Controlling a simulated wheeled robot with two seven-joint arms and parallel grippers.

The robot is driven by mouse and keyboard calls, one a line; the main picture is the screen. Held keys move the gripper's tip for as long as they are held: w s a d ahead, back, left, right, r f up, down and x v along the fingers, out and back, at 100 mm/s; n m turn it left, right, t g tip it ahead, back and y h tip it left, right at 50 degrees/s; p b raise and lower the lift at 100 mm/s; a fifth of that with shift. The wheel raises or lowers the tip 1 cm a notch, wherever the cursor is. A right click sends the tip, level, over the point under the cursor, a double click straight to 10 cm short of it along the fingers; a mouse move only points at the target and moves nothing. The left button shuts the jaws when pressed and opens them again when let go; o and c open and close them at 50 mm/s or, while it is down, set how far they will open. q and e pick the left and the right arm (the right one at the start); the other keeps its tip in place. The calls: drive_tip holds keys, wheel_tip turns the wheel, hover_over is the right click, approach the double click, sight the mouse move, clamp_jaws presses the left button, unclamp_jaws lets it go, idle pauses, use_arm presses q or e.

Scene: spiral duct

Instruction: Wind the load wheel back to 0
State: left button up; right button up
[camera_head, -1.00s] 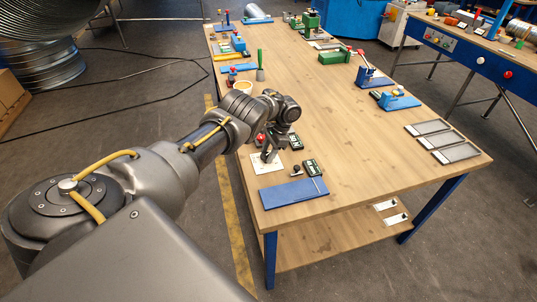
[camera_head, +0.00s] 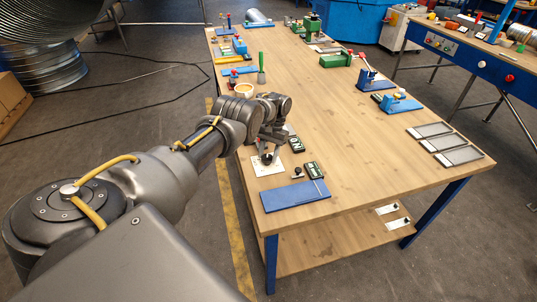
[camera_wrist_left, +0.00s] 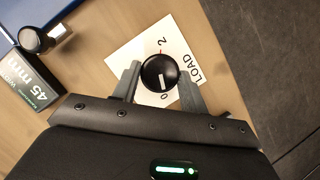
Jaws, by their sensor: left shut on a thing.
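The load wheel is a small black knob (camera_wrist_left: 160,72) on a white card (camera_wrist_left: 125,50) printed LOAD, with a 0 and a 2. A white line on the knob points down in the left wrist view, toward the 0. A red tick shows beside the 2. My left gripper (camera_wrist_left: 160,84) is shut on the knob, with one finger on each side. In the head view my left gripper (camera_head: 267,153) is over the white card (camera_head: 268,168) near the table's left edge. The right gripper is not in view.
A black device with a green label (camera_wrist_left: 28,88) and a black round knob (camera_wrist_left: 35,40) lie beside the card. A blue plate (camera_head: 295,194) lies at the table's near corner. Gray trays (camera_head: 445,144) lie at the right. The table's middle (camera_head: 330,115) is clear.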

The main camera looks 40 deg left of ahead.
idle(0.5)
use_arm(q)
drive_tip(key=o, duration=1)
drive_tip(key=shift+c, duration=0.2)
drive_tip(key=shift+r, duration=0.15)
